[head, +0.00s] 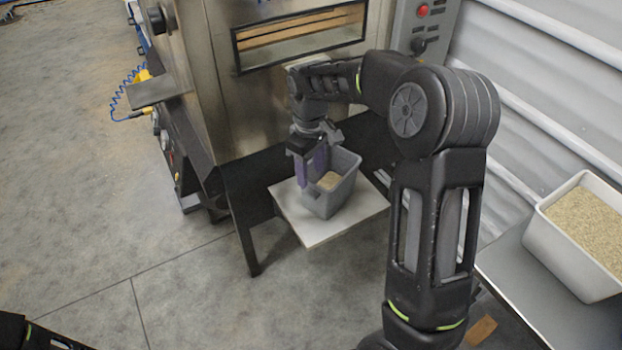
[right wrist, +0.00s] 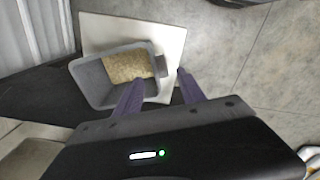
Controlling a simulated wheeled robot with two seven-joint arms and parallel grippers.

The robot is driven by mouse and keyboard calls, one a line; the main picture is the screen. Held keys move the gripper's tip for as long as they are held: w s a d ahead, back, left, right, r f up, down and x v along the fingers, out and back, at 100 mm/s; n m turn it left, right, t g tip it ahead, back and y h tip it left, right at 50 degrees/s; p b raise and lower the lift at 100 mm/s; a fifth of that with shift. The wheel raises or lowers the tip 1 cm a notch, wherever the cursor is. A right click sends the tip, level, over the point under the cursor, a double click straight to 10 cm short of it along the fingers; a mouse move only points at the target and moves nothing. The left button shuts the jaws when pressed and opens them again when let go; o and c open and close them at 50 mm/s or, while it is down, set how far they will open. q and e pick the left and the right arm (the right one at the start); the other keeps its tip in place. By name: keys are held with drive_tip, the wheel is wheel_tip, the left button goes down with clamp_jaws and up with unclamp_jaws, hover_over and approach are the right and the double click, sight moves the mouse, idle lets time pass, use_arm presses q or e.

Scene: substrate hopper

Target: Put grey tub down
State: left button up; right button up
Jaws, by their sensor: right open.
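The grey tub (head: 323,205) stands upright on a white board (head: 293,217) below the steel hopper, with pale grainy material inside. It also shows in the right wrist view (right wrist: 92,82), resting on the white board (right wrist: 172,38). My right gripper (head: 311,174) is at the tub's left side in the head view, its purple fingers pointing down. In the right wrist view the fingers (right wrist: 158,80) are spread apart, one over the tub's rim and one outside it, with a small grey tab of the tub between them. My left gripper is out of view.
The steel hopper (head: 222,108) with a window rises behind the board, and its dark legs stand around it. A white bin (head: 557,243) of grainy material sits on a grey table (head: 535,300) at the right. The floor at left is clear.

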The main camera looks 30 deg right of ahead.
wheel_tip(320, 180, up, 6)
drive_tip(key=shift+r+p, duration=0.2)
drive_tip(key=shift+p, duration=0.2)
drive_tip(key=shift+a+f, duration=0.1)
idle(0.5)
drive_tip(key=s+a+f+m+y, duration=0.1)
drive_tip(key=s+a+f, duration=0.1)
drive_tip(key=a+f, duration=0.7)
drive_tip(key=s+a+f+y, duration=0.25)
drive_tip(key=a+f, duration=0.25)
drive_tip(key=f, duration=0.7)
drive_tip(key=s+a+f+m, duration=0.2)
drive_tip(key=s+a+f, duration=0.4)
drive_tip(key=s, duration=0.3)
drive_tip(key=s+a+f+m, duration=0.3)
drive_tip(key=s+a+f, duration=0.2)
drive_tip(key=s, duration=0.5)
drive_tip(key=shift+s+a+f+t+y, duration=0.2)
drive_tip(key=shift+a+f+t+y, duration=0.2)
drive_tip(key=shift+a+y, duration=0.05)
